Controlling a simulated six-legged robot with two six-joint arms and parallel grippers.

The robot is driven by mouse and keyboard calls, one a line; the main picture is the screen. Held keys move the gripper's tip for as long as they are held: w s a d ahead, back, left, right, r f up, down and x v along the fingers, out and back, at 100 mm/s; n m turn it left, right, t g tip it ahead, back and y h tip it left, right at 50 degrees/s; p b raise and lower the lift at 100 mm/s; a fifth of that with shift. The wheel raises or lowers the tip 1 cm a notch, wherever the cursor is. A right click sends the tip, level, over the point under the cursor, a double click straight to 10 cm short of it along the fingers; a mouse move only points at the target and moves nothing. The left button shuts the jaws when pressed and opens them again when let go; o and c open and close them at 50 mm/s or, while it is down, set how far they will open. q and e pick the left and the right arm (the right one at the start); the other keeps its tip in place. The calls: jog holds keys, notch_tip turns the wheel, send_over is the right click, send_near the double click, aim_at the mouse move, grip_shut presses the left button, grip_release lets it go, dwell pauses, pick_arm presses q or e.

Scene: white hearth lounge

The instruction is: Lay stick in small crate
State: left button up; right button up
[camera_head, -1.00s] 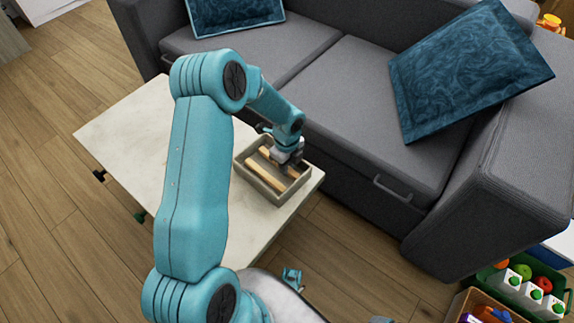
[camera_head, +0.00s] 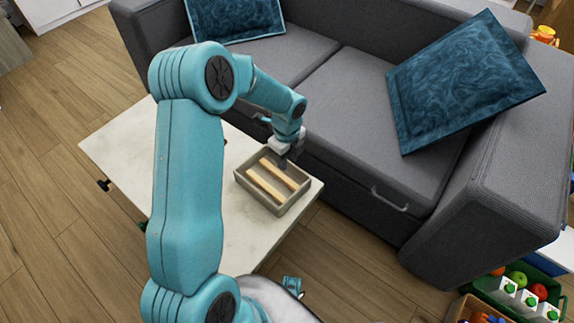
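The small crate (camera_head: 239,181) is a grey-beige open box near the right end of the pale table. Two light wooden sticks lie in it side by side, one nearer (camera_head: 265,187) and one farther (camera_head: 279,174). My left gripper (camera_head: 287,161) points down at the crate's far rim, close to the far end of the farther stick. I see no stick held between its fingers, but the finger gap is too small to read.
The pale table top (camera_head: 130,145) is bare left of the crate. A grey sofa (camera_head: 350,100) with blue cushions stands close behind the table. Crates of fruit and cartons (camera_head: 520,290) are at the lower right. Wooden floor is open around the table.

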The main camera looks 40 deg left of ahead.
pick_arm(q)
jog(key=s+d+f+n+h, duration=0.2)
jog(key=s+d+f+n, duration=0.15)
jog(key=d, duration=0.45)
jog(key=s+d+f+n+h, duration=0.15)
jog(key=d+f+n, duration=0.3)
jog(key=d, duration=0.45)
jog(key=s+d+f+n, duration=0.3)
jog(key=s+d+n, duration=0.6)
jog(key=s+n, duration=0.2)
jog(key=shift+f+n, duration=0.4)
jog(key=shift+n, duration=0.1)
pick_arm(e)
jog(key=shift+r, duration=0.4)
pick_arm(q)
jog(key=shift+h, duration=0.25)
pick_arm(e)
notch_tip(320, 180, up, 20)
jog(key=p, duration=2)
jog(key=shift+r+p, duration=0.15)
jog(key=shift+p, duration=0.15)
jog(key=c, duration=1)
pick_arm(q)
notch_tip(320, 180, up, 20)
jog(key=shift+r+t, duration=0.15)
jog(key=shift+t, duration=0.15)
pick_arm(e)
jog(key=shift+a, duration=0.1)
jog(key=shift+c, duration=0.4)
